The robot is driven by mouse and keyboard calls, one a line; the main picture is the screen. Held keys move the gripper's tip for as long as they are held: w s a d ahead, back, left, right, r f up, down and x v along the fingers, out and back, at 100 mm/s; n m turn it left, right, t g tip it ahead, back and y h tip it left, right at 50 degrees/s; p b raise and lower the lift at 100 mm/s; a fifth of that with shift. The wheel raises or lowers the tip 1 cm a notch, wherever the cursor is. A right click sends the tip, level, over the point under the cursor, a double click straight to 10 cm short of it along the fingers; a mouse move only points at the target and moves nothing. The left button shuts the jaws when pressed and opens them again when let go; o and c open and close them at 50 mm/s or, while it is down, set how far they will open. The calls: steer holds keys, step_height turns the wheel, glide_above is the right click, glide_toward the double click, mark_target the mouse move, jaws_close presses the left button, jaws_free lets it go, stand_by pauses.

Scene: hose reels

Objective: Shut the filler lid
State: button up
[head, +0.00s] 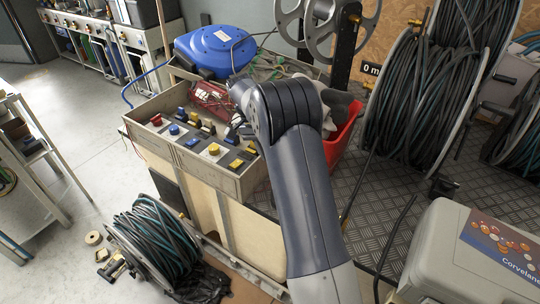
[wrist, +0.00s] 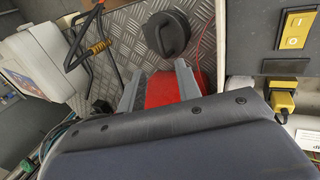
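A round dark grey lid (wrist: 166,32) with a raised bar across it shows in the wrist view, beyond my fingertips and above a red body (wrist: 172,88). It looks like the filler lid; I cannot tell how far it stands open. My gripper (wrist: 157,78) has its two grey fingers apart, with the red body seen between them and nothing clearly held. The lid is apart from the fingertips in the picture. In the head view a red container (head: 345,135) stands right of my arm with a grey shape above it. My arm hides the gripper there.
A control box (head: 240,182) with coloured knobs stands left of my arm. A blue reel (head: 215,50) is behind it. Hose reels (head: 415,95) stand at the right, and a light grey case (head: 440,250) at front right. The chequer-plate floor (head: 375,195) between is partly clear.

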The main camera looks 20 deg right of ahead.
steer(key=shift+c, duration=0.3)
steer(key=shift+s+d+r, duration=0.15)
steer(key=shift+s+d, duration=0.05)
steer(key=c, duration=0.3)
steer(key=s+d+r+t+b, duration=0.1)
steer(key=s+t, duration=0.1)
steer(key=s+d+r+t+y+b, duration=0.1)
steer(key=s+t+b, duration=0.1)
steer(key=s, duration=0.1)
steer(key=s+d+r+t+b, duration=0.1)
steer(key=s+r+t+b, duration=0.1)
steer(key=shift+s, duration=0.3)
jaws_close()
steer(key=shift+t, duration=0.5)
steer(key=shift+s+a+f+b+x, duration=0.15)
steer(key=shift+a+b+x, duration=0.2)
steer(key=shift+x, duration=1.8)
steer(key=shift+s+a+f+b+x, duration=0.15)
steer(key=shift+a+b+x, duration=0.15)
steer(key=shift+x, duration=1.8)
steer(key=shift+s+a+b+x, duration=0.15)
steer(key=shift+a+b+x, duration=0.15)
steer(key=shift+x, duration=1.85)
